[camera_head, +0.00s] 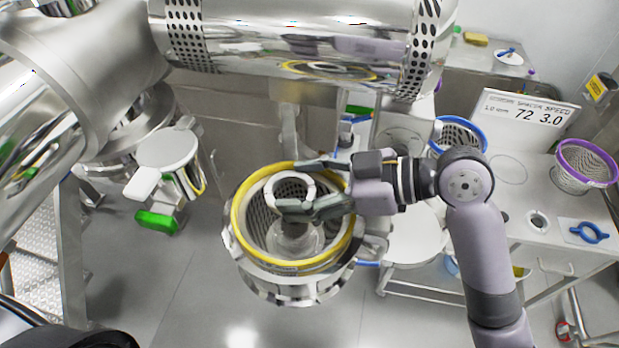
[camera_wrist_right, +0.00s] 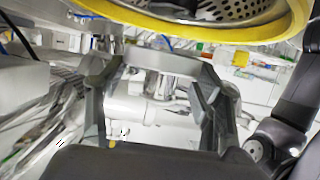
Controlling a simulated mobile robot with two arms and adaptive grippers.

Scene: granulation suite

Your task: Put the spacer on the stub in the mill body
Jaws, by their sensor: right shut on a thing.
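My right gripper (camera_head: 300,187) is shut on the spacer (camera_head: 269,190), a pale ring held between its two fingers. The spacer is over the open top of the mill body (camera_head: 281,283), a round metal housing. A screen with a yellow rim (camera_head: 238,222) sits in the mill body. The grey stub (camera_head: 293,229) shows inside, below the ring and partly hidden by it and a finger. Whether the ring touches the stub cannot be told. In the right wrist view the spacer (camera_wrist_right: 160,58) spans the fingers, and the yellow rim (camera_wrist_right: 190,30) lies beyond. My left gripper is not in view.
A large steel cylinder (camera_head: 300,40) hangs behind the mill body. The bench at right holds a blue-rimmed screen (camera_head: 461,133), a purple-rimmed screen (camera_head: 585,166), a white ring (camera_head: 537,221), a blue part (camera_head: 589,232) and a sign (camera_head: 524,118).

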